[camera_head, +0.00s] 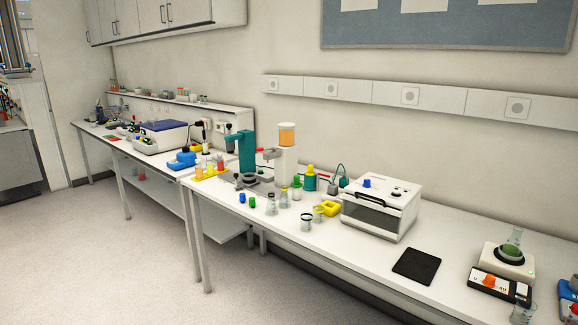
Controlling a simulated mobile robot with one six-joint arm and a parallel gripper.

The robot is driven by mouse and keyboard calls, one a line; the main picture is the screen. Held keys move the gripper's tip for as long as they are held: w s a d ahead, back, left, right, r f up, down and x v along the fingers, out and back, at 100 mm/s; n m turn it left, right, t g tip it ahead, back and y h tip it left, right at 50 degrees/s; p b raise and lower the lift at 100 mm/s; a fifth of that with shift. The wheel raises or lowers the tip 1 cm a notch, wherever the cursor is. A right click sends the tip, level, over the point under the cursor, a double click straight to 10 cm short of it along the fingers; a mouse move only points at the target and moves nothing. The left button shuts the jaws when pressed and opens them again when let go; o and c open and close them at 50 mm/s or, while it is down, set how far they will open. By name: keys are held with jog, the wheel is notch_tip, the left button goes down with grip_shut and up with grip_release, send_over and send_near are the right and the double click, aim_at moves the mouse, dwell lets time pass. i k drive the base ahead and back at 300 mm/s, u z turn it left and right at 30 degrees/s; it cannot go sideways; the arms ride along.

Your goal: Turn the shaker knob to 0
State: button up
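A white device (520,272) with a black front panel stands on the near right bench. It has an orange knob (489,281) on its front and a round dark dish with green contents on top. A glass vessel (515,237) stands at the back of the dish. A blue device (566,297) with a red knob (574,309) is cut off by the right edge. I cannot tell for sure which one is the shaker, and the knob settings are too small to read. My gripper is not in view.
A white box with a handled front (378,214) and a black mat (416,266) lie left of the white device. A glass beaker (522,314) stands at the front edge. Several jars and vials crowd the bench's left part. The floor (130,260) in front is clear.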

aim_at(489, 281)
jog(key=u, duration=1.6)
jog(key=k, duration=0.1)
jog(key=z, duration=2.8)
